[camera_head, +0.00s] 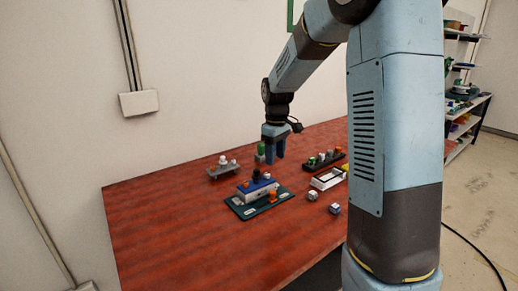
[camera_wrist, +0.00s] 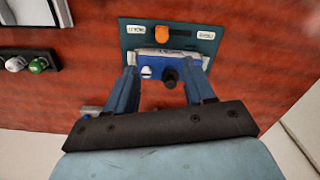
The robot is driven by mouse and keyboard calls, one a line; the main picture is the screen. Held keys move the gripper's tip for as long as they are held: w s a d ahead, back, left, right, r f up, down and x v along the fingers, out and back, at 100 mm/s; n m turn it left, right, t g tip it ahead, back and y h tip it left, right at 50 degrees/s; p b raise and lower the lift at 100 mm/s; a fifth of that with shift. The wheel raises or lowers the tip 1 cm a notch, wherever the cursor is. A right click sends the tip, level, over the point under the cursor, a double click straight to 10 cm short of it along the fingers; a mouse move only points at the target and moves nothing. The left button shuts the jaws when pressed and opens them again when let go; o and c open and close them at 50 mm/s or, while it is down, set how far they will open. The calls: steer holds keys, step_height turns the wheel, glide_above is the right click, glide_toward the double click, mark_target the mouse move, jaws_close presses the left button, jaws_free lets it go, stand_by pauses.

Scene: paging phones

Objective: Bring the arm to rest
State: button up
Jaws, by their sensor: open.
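My gripper (camera_head: 273,151) hangs pointing down from my bent arm above the back part of the red table (camera_head: 150,229). Its two blue fingers are apart, with nothing between them in the head view. In the wrist view my gripper (camera_wrist: 163,82) shows its fingers spread, with a blue-topped block (camera_wrist: 158,64) seen below and beyond them. That block, with a black knob and a white piece on it, sits on a dark green board (camera_head: 243,210). An orange piece (camera_wrist: 162,34) stands on the board between two white labels.
A grey rack (camera_head: 224,173) with white pieces stands left of my gripper. A dark rack (camera_head: 323,162) with coloured pieces, a white open tray (camera_head: 327,179) and two small cubes (camera_head: 334,208) are to the right. The table's left part is clear. Shelves (camera_head: 463,103) stand far right.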

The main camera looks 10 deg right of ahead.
steer(key=shift+r, duration=0.1)
steer(key=s+r+m+t, duration=0.3)
steer(key=s+r, duration=0.7)
steer(key=s, duration=0.3)
steer(key=s+r+m+t, duration=0.2)
steer(key=s+m, duration=0.2)
steer(key=s, duration=1.3)
steer(key=shift+s+m+t, duration=0.15)
steer(key=shift+m+t, duration=0.15)
